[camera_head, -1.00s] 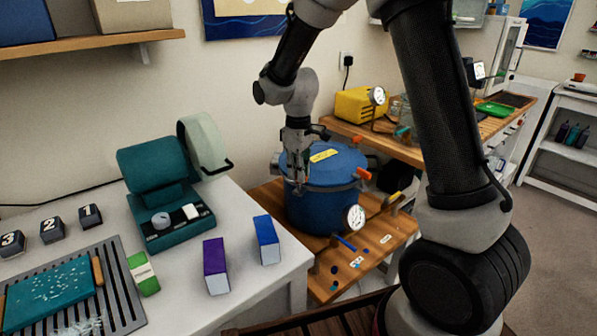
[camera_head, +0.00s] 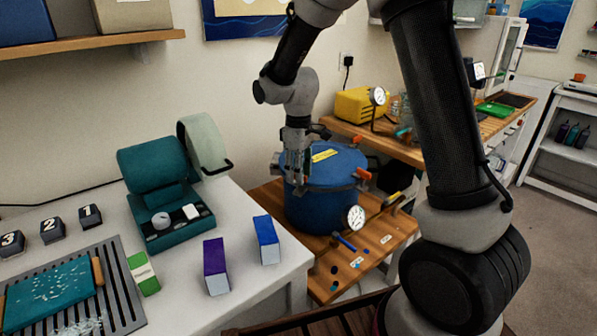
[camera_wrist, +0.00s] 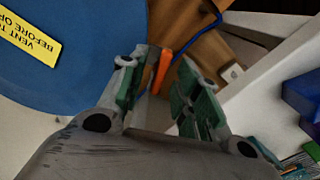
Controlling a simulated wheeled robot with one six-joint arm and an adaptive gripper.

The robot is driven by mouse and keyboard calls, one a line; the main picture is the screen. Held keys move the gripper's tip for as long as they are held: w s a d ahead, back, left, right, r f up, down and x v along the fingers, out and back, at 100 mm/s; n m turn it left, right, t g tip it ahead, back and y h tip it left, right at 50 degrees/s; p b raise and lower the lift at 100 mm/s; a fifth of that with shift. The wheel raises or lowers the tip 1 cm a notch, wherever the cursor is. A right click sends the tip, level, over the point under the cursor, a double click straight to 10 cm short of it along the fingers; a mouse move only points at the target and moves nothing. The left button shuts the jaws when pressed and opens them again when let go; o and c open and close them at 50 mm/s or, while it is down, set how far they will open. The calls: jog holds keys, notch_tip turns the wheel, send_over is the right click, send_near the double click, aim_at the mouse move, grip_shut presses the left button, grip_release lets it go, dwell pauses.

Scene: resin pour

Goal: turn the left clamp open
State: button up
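The blue pressure pot (camera_head: 318,205) stands on the wooden bench, lid on, with a yellow label (camera_head: 324,156) on top. My gripper (camera_head: 296,178) points down at the pot's left front rim. In the wrist view, the left clamp's orange handle (camera_wrist: 163,70) lies between the two green-padded fingers of my gripper (camera_wrist: 160,92). It is close to the left finger, with a gap to the right finger; whether it touches is unclear. The gripper is open. The clamp's base is hidden. Two other orange clamp handles, a rear one (camera_head: 355,141) and a right one (camera_head: 363,173), show on the pot.
A pressure gauge (camera_head: 354,217) and a blue-handled valve (camera_head: 345,242) are in front of the pot. The white table (camera_head: 190,262) at left holds a teal machine (camera_head: 172,222), a purple box (camera_head: 215,266) and a blue box (camera_head: 266,240). A yellow unit (camera_head: 357,104) stands behind.

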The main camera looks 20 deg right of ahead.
notch_tip(320, 180, up, 12)
dwell(0.4)
jog(key=s+d+r+m+t, duration=0.2)
jog(key=s+d, duration=0.5)
jog(key=s, duration=0.6)
jog(key=s+d+r+m+t, duration=0.2)
jog(key=s+d+r+m, duration=0.2)
jog(key=s, duration=1)
jog(key=d+m, duration=0.3)
jog(key=d, duration=0.1)
jog(key=shift+s+r, duration=0.15)
jog(key=shift+r, duration=0.05)
jog(key=shift+d, duration=0.1)
